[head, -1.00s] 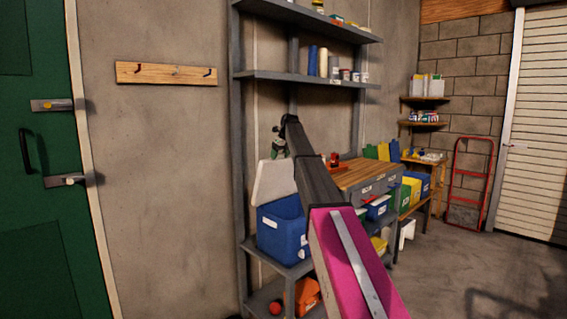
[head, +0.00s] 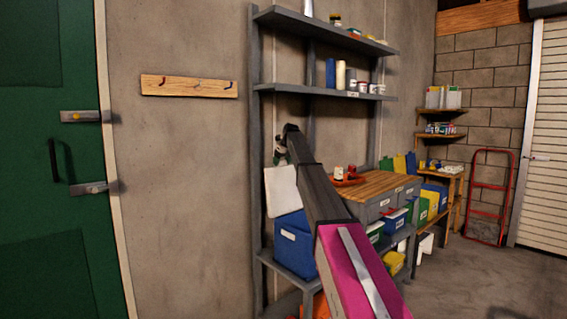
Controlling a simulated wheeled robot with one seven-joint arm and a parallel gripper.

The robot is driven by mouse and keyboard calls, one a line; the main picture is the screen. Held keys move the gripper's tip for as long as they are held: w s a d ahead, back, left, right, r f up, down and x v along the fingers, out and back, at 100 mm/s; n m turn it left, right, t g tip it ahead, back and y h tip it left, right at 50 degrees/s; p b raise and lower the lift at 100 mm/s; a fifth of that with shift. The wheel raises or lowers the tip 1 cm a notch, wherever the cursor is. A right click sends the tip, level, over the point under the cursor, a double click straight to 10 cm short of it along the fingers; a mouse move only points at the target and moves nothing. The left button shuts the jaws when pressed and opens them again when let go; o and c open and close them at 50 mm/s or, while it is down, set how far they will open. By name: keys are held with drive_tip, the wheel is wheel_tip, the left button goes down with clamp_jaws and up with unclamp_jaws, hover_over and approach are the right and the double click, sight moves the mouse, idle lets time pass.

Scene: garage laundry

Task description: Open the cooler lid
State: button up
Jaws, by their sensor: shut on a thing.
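The cooler (head: 295,246) is a blue box on the grey shelf unit, left of the wooden-topped drawers. Its white lid (head: 281,190) stands raised, close to upright, above the box. My gripper (head: 280,161) is at the lid's top edge and is shut on it. The fingertips are small and dark here, so the exact grip is hard to see. My dark and magenta arm crosses in front and hides the cooler's right side.
A shelf post (head: 256,150) stands just left of the lid, and a loaded shelf (head: 300,88) runs above it. The wooden-topped drawers (head: 375,187) stand right of my arm. Bare wall lies to the left, and open floor (head: 480,275) to the right.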

drive_tip(key=o, duration=1.3)
drive_tip(key=v, duration=1)
drive_tip(key=shift+s+r, duration=0.15)
drive_tip(key=shift+r, duration=0.2)
